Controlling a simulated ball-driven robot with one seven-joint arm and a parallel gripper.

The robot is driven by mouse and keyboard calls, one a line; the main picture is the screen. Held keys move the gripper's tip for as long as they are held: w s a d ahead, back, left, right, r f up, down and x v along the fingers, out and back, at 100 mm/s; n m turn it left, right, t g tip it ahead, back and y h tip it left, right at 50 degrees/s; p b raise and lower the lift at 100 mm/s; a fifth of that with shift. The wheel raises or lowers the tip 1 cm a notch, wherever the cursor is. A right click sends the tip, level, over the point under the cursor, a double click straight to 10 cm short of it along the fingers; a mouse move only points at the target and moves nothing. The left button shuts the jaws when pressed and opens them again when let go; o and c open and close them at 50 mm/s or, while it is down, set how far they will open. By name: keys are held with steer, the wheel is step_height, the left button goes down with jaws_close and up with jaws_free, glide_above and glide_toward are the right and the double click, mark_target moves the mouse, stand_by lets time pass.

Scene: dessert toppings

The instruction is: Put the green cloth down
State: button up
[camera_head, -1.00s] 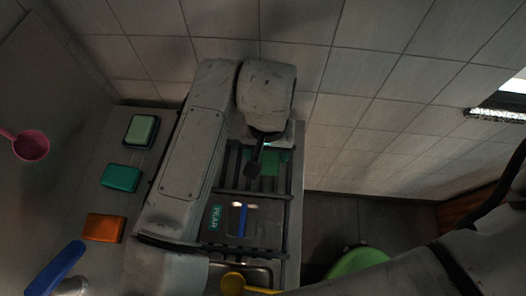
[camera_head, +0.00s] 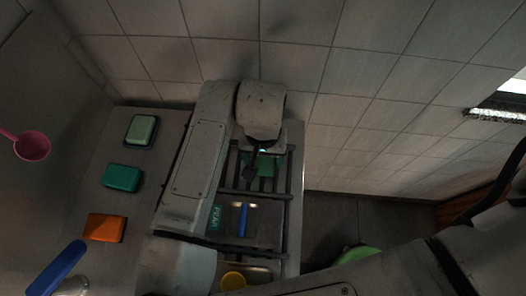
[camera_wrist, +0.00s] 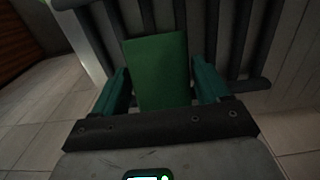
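The green cloth (camera_head: 264,168) lies over the dark bars of the rack, below my gripper, in the head view. In the wrist view the cloth (camera_wrist: 158,70) is a flat green rectangle between my teal fingers, reaching beyond their tips. My gripper (camera_wrist: 161,78) has its fingers wide apart, one on each side of the cloth, with only narrow gaps showing. I see no clear grip on it. In the head view my gripper (camera_head: 253,166) is dark and partly covers the cloth. The cloth's near edge is hidden by the gripper's crossbar.
The rack's dark bars (camera_head: 258,193) run across the counter. Beside my arm lie a light green block (camera_head: 142,129), a teal block (camera_head: 122,177) and an orange block (camera_head: 104,228). The tiled wall (camera_head: 375,90) stands behind.

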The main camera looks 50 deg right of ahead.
steer(key=o, duration=0.3)
steer(key=shift+o, duration=0.2)
